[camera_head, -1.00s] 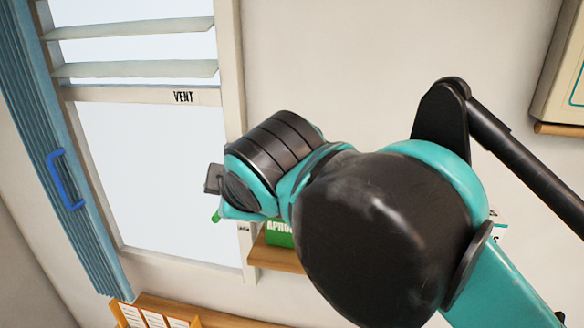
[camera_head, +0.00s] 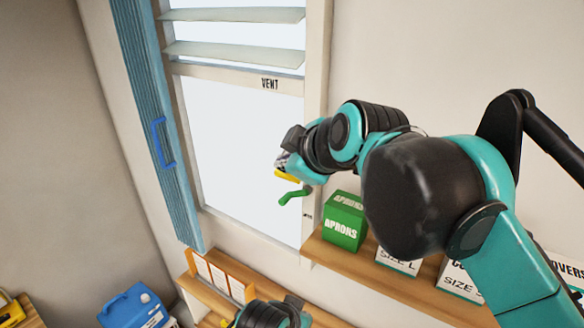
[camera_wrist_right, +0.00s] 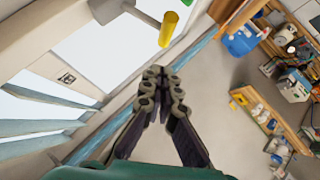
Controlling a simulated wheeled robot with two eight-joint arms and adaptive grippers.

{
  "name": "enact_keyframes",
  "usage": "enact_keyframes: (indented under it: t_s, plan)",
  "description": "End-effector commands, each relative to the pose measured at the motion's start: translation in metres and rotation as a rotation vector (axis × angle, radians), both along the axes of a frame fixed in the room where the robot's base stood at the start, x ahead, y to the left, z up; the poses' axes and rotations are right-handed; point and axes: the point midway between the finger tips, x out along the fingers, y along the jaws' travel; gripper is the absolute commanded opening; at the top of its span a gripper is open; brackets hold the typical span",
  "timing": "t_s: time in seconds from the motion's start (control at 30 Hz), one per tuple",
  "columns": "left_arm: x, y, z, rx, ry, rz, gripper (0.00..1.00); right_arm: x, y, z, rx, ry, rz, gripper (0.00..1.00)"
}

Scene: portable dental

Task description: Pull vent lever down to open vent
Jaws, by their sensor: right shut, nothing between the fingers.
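The window's VENT label (camera_head: 270,84) sits on the rail below its tilted slats (camera_head: 235,50). By the window's right frame, a yellow grip (camera_head: 287,175) and a green handle (camera_head: 295,195) show close to my right gripper (camera_head: 283,160). In the right wrist view, the yellow grip (camera_wrist_right: 168,28) is on a pale rod, with green at the top edge. My right gripper (camera_wrist_right: 161,73) is shut and empty, its tips below and apart from the grip. The arm hides part of the lever area in the head view. Part of my left gripper (camera_head: 290,308) shows at the bottom edge; its fingers are hidden.
A wooden shelf (camera_head: 350,268) right of the window holds a green APRONS box (camera_head: 344,220) and white boxes (camera_head: 398,262). A blue container (camera_head: 132,307) is at lower left.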

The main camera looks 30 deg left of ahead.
Motion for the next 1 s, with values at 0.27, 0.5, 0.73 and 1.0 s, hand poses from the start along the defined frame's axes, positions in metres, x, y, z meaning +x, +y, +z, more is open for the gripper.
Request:
enact_keyframes:
  t_s: [0.27, 0.5, 0.73, 1.0]
  plan:
    - [0.0, 0.0, 0.007, 0.0, 0.0, 0.0, 0.0, 0.024, 0.007, -0.031, -0.001, 0.001, -0.002, 0.0]
    - [0.0, 0.0, 0.008, 0.0, 0.0, 0.0, 0.0, 0.03, 0.006, -0.04, -0.001, 0.0, -0.001, 0.0]
    - [0.0, 0.0, 0.008, 0.0, 0.0, 0.0, 0.0, 0.03, 0.006, -0.04, -0.001, 0.0, -0.001, 0.0]
    - [0.0, 0.0, -0.01, 0.0, 0.0, 0.0, 0.0, 0.035, 0.006, -0.06, -0.01, -0.101, -0.001, 0.0]
